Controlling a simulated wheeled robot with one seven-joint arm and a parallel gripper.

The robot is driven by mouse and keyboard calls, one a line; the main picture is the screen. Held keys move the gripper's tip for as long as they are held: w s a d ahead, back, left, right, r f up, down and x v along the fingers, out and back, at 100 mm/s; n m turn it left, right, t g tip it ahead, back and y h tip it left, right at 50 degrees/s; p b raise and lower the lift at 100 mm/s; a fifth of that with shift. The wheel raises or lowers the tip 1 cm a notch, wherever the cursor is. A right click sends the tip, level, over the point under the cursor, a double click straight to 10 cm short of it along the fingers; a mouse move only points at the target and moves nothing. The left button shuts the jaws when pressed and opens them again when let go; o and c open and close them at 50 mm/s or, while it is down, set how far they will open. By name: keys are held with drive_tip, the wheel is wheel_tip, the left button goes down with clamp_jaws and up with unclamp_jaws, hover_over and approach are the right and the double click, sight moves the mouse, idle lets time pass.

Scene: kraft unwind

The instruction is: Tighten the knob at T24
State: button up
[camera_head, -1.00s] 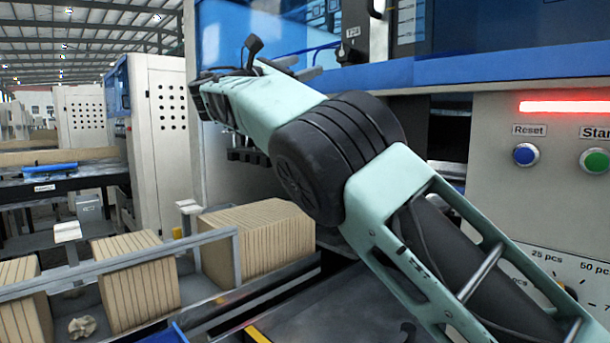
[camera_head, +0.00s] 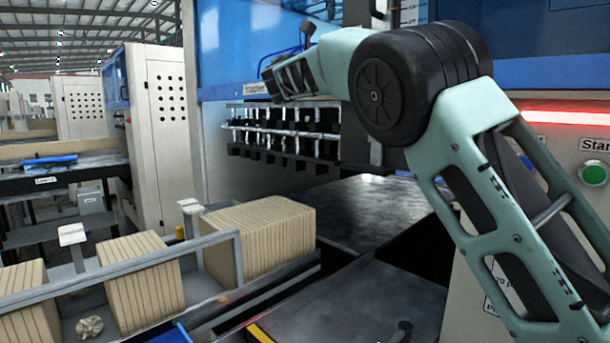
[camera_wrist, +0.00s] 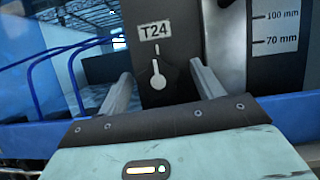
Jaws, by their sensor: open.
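The knob at T24 (camera_wrist: 158,77) is a small pale knob with a pointer. It sits on a dark panel below the white label "T24" (camera_wrist: 155,31) in the wrist view. My gripper (camera_wrist: 160,75) is open, with one grey finger on each side of the knob in the picture. I cannot tell whether the fingers reach the knob's depth, and I see no contact. In the head view my arm reaches up to the blue machine front, and the knob and label are hidden there.
A metal scale marked 100 mm and 70 mm (camera_wrist: 275,35) is right of the panel. Blue curved tubes (camera_wrist: 60,70) stand at left. In the head view, a row of metal stapler parts (camera_head: 285,135) hangs below my arm. Cardboard stacks (camera_head: 262,240) stand lower left.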

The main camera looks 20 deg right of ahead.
drive_tip(key=n+t, duration=0.1)
drive_tip(key=n, duration=0.1)
drive_tip(key=n+y+p, duration=0.1)
drive_tip(key=n, duration=0.1)
drive_tip(key=n+t+p, duration=0.1)
drive_tip(key=shift+s+r+n+t+y, duration=0.1)
drive_tip(key=shift+r+n+t+y, duration=0.2)
drive_tip(key=shift+r+n, duration=0.1)
drive_tip(key=f+b+v, duration=0.1)
drive_tip(key=b+v, duration=0.7)
drive_tip(key=v, duration=1)
wheel_tip(320, 180, down, 20)
drive_tip(key=d+m+g+y+p, duration=0.1)
drive_tip(key=m+g+y+p, duration=0.3)
drive_tip(key=m+y, duration=0.7)
drive_tip(key=shift+w+d+f+m+g+p, duration=0.25)
drive_tip(key=shift+w+m+g, duration=0.35)
drive_tip(key=shift+g, duration=0.8)
drive_tip(key=shift+s, duration=0.15)
